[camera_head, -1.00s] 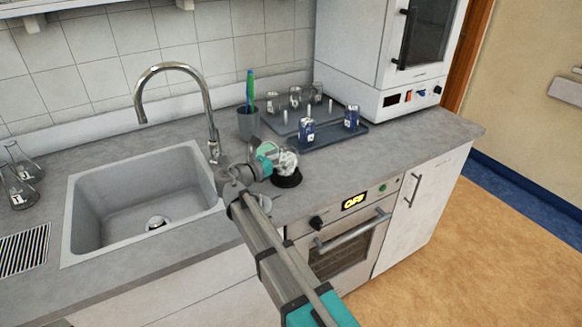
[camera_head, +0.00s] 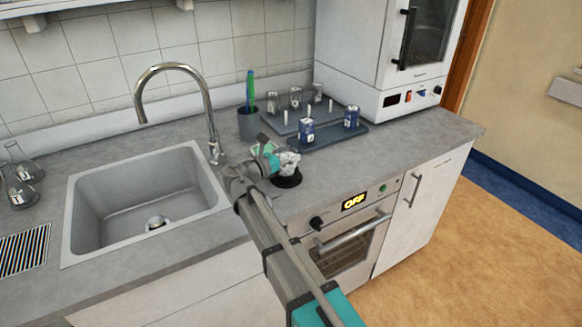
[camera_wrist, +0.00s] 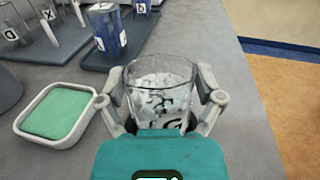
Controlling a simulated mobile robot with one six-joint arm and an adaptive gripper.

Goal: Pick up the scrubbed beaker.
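A clear glass beaker (camera_wrist: 160,88) with whitish, dark-flecked contents or coating stands upright between the fingers of my gripper (camera_wrist: 160,80) in the wrist view. One finger is on each side of it, spread slightly wider than the glass. I see no firm contact; the lower part is hidden by the teal gripper body. In the head view the beaker (camera_head: 289,160) stands over a black round base (camera_head: 287,181) on the counter, right of the sink, with my gripper (camera_head: 274,157) reaching it from the left.
A green sponge (camera_wrist: 58,114) in a pale dish lies left of the beaker. Behind are a dark tray (camera_head: 338,136) with blue-labelled containers, a peg rack with glassware (camera_head: 295,100) and a pen cup (camera_head: 248,125). The sink (camera_head: 140,205) is left; counter is clear right.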

